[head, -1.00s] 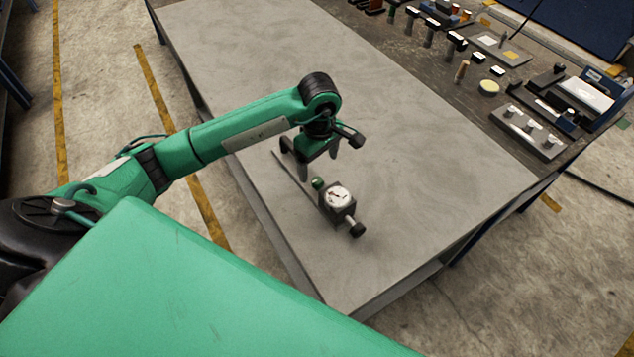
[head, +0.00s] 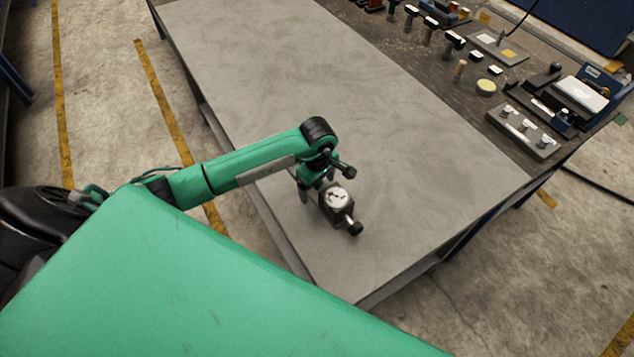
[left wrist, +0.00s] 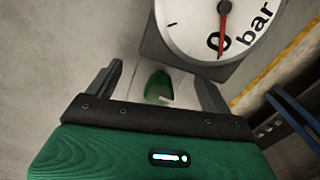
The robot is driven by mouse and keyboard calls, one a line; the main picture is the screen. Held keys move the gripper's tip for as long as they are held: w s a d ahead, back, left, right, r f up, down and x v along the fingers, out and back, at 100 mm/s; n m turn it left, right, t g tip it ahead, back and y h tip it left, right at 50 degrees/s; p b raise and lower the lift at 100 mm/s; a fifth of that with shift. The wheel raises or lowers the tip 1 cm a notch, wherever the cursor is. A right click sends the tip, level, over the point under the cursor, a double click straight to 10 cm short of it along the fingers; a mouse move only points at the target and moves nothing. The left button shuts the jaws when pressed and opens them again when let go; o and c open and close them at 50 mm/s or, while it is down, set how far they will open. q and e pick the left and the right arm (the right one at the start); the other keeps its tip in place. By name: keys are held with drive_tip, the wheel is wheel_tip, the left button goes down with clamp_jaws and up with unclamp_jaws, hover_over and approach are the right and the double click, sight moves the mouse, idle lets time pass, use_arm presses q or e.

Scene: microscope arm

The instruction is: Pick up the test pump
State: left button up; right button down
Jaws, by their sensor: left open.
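The test pump (head: 337,201) lies on the grey table near its front edge, with a round white gauge on a dark body and a black knob at its lower right end. In the left wrist view its gauge (left wrist: 220,30) fills the top, reading "bar" with a red needle near 0. My left gripper (head: 318,190) is at the pump's upper left end, just beside the gauge. Its two fingers (left wrist: 158,88) are open, with a green part of the pump showing between them. I cannot tell whether they touch it. The right gripper is out of view.
The grey table (head: 400,140) is otherwise clear around the pump. A darker bench strip along the back right holds several small tools and a plate with knobs (head: 524,130). The table's front edge is close to the pump.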

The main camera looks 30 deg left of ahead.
use_arm(q)
drive_tip(key=shift+r, duration=0.1)
clamp_jaws()
drive_tip(key=shift+w, duration=0.1)
